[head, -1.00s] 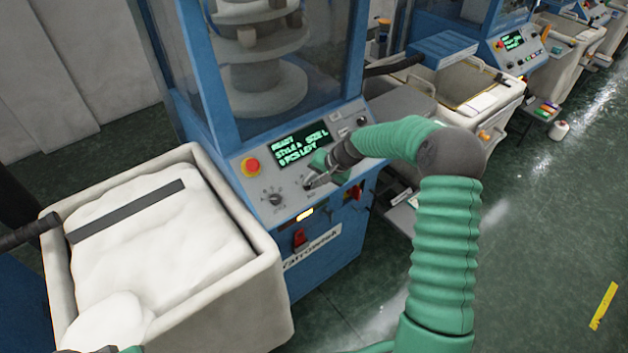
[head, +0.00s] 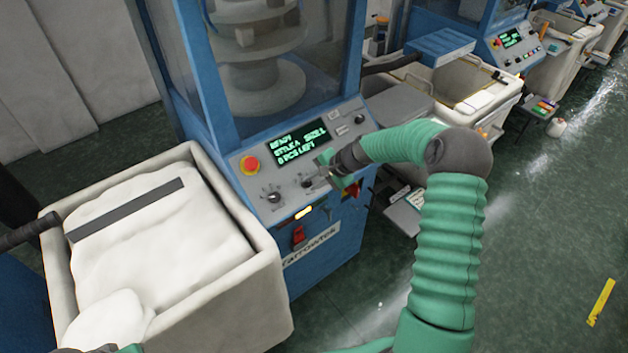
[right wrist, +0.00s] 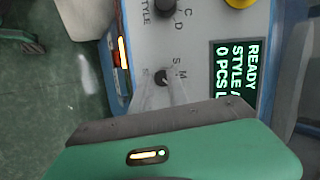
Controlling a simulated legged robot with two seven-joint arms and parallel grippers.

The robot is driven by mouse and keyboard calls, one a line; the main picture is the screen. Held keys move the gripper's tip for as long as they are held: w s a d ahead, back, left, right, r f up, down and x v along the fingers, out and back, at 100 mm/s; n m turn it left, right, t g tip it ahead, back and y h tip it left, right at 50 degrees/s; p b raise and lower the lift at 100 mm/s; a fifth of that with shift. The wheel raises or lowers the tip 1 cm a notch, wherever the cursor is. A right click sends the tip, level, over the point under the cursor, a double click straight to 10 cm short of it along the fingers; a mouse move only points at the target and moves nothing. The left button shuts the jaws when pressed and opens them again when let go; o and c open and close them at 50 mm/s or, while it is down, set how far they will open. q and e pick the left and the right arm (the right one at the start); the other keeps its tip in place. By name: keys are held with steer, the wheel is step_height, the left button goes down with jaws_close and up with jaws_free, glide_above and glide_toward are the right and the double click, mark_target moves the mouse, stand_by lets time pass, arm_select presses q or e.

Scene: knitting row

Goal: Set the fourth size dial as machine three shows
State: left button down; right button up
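The size dial (head: 308,181) is a small dark knob on the sloping grey control panel (head: 237,161) of the nearest blue knitting machine. It also shows in the right wrist view (right wrist: 161,77), with S and M marked beside it; its pointer is too small to read. My right gripper (head: 320,174) is right at the dial, its pale fingers apart on either side of it in the wrist view; I cannot tell whether they touch it. The green display (head: 298,144) reads READY, STYLE A, apparently SIZE L, 0 PCS LEFT. Only a sliver of my left arm shows at bottom left.
The style dial (head: 271,196) and a red-and-yellow stop button (head: 250,166) sit left of the size dial. A red switch (head: 298,235) is below. A cream bin (head: 270,290) of white fabric stands front left.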

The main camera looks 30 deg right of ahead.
steer(key=shift+o, duration=0.8)
steer(key=shift+w+d+r, duration=0.15)
steer(key=shift+w+r, duration=0.05)
steer(key=shift+r, duration=0.1)
steer(key=shift+w+d+p, duration=0.55)
steer(key=shift+w+p, duration=0.1)
steer(key=shift+d+r, duration=0.2)
steer(key=shift+d, duration=0.05)
arm_select(q)
step_height(320, 180, up, 10)
steer(key=w+p, duration=0.2)
steer(key=p, duration=0.7)
steer(key=shift+d+r, duration=0.2)
steer(key=shift+d, duration=0.15)
arm_select(e)
steer(key=v, duration=1.7)
steer(key=shift+s+a, duration=0.25)
steer(key=shift+s, duration=0.05)
arm_select(q)
steer(key=shift+r+p, duration=0.1)
steer(key=shift+p, duration=0.3)
